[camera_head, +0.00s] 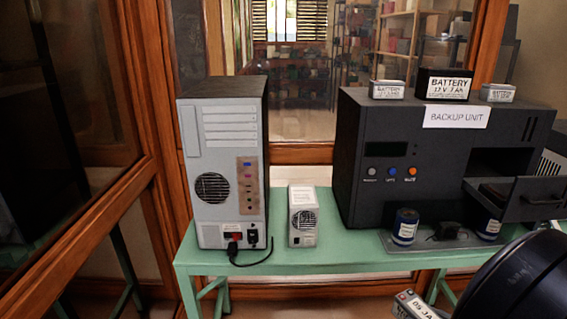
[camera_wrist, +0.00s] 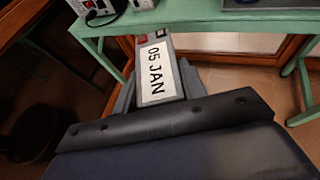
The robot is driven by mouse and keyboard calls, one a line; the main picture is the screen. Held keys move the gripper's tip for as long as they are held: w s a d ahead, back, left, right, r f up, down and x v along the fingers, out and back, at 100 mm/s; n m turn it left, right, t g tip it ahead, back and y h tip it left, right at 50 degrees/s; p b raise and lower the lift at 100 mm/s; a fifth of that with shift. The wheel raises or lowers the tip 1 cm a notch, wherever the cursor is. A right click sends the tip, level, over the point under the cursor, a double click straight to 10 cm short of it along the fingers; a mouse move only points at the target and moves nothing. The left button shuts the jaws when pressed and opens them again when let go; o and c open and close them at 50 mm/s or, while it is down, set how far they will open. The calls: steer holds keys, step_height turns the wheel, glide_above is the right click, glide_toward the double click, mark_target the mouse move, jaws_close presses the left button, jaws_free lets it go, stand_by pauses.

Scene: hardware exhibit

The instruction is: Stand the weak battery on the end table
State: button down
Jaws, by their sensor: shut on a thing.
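My gripper (camera_wrist: 160,84) is shut on a grey battery (camera_wrist: 154,62) with a white label reading "05 JAN". A red terminal and a dark terminal show at its far end. The held battery also shows at the bottom right of the head view (camera_head: 415,305), in front of the green table (camera_head: 340,262) and apart from it. No text on it says whether it is the weak one. I cannot tell whether any table in view is the end table.
The green table bears a computer tower (camera_head: 222,165), a small white box (camera_head: 303,217) and a black backup unit (camera_head: 420,155) with an open drawer (camera_head: 520,198). Several batteries (camera_head: 443,85) stand on the unit. Wooden-framed glass lies behind.

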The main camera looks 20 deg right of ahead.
steer(key=w+a+r+p, duration=0.2)
steer(key=w+a, duration=0.1)
steer(key=w, duration=0.6)
steer(key=w+a+r+p, duration=0.2)
steer(key=w+a+p, duration=0.1)
steer(key=w, duration=0.7)
steer(key=w+a+f+n+y+p, duration=0.1)
steer(key=w+a+p, duration=0.2)
steer(key=w+a, duration=0.5)
steer(key=a, duration=0.7)
steer(key=shift+a+f+y, duration=0.3)
steer(key=shift+a+f, duration=0.1)
steer(key=shift+w+r+p, duration=0.1)
steer(key=shift+p, duration=0.25)
